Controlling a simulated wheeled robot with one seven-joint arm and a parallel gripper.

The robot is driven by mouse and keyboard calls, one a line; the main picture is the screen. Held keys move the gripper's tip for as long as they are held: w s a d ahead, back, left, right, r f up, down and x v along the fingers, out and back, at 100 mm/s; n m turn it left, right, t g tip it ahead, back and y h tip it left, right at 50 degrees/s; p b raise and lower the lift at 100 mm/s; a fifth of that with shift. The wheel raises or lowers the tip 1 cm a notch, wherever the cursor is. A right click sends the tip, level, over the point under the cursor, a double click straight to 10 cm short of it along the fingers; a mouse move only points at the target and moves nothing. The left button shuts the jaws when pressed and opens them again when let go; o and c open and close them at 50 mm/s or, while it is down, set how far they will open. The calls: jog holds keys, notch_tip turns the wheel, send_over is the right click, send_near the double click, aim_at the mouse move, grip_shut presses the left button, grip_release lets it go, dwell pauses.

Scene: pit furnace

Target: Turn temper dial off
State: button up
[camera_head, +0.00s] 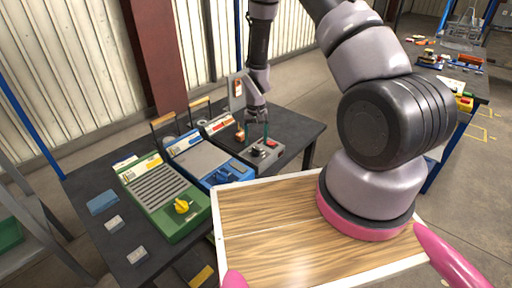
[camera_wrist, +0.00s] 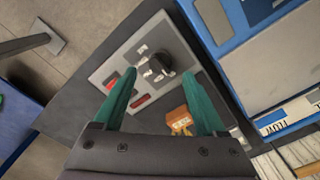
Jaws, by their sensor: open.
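A grey control panel (camera_head: 272,152) lies on the dark table, with a black dial (camera_head: 257,152) on it. In the wrist view the black dial (camera_wrist: 155,66) has a pale marking on its face, and the panel (camera_wrist: 112,66) also carries red switches. My gripper (camera_head: 253,132) is above the panel. In the wrist view my gripper (camera_wrist: 163,78) has its two teal fingers apart, with the dial seen between and just beyond the tips. Nothing is held, and contact with the dial cannot be told. No label naming the temper dial is readable.
A green unit (camera_head: 165,196) with a yellow knob (camera_head: 182,206) and a blue unit (camera_head: 205,164) with a blue knob (camera_head: 222,176) stand left of the panel. An orange object (camera_wrist: 179,120) sits beside the panel. A wooden board (camera_head: 270,240) lies in front.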

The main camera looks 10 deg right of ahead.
notch_tip(320, 180, up, 6)
jog(key=shift+r, duration=0.15)
dwell(0.3)
jog(key=s+d+r+m+t+y, duration=0.1)
jog(key=s+d+r+t, duration=0.1)
jog(key=r, duration=1.1)
jog(key=s+d+r+t, duration=0.1)
jog(key=s+d+r, duration=0.1)
jog(key=r, duration=1.2)
jog(key=s+d+r+m+t+y, duration=0.1)
jog(key=s+r+t, duration=0.3)
jog(key=s+r, duration=1.2)
jog(key=s+d, duration=0.1)
jog(key=s, duration=0.2)
jog(key=shift+r+m, duration=0.15)
jog(key=shift+m, duration=0.15)
jog(key=shift+d, duration=0.1)
